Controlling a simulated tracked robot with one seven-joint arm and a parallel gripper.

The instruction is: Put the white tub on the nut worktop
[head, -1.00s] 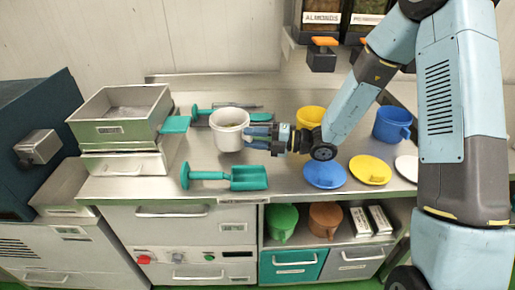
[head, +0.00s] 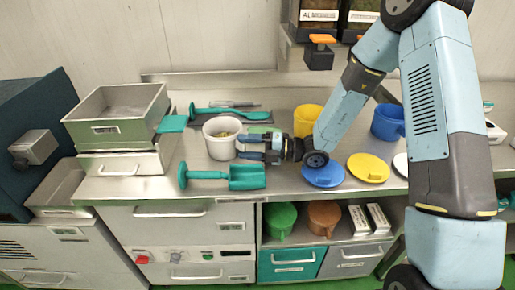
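The white tub (head: 221,148) stands upright on the steel worktop (head: 300,187), with yellow-green pieces visible inside. It is between the back teal scoop and the front teal scoop. My gripper (head: 249,147) is at the tub's right side. Its two blue fingers point left and appear apart, with a visible gap between them. The fingertips reach the tub's right wall. I cannot see clearly whether they touch it or whether a handle lies between them.
A teal scoop (head: 247,177) lies in front and another teal scoop (head: 215,113) behind. Metal trays (head: 117,132) stand left. A yellow jug (head: 306,119), a blue jug (head: 388,122), a blue lid (head: 323,174) and a yellow lid (head: 368,168) are to the right. Dispensers (head: 320,52) hang above.

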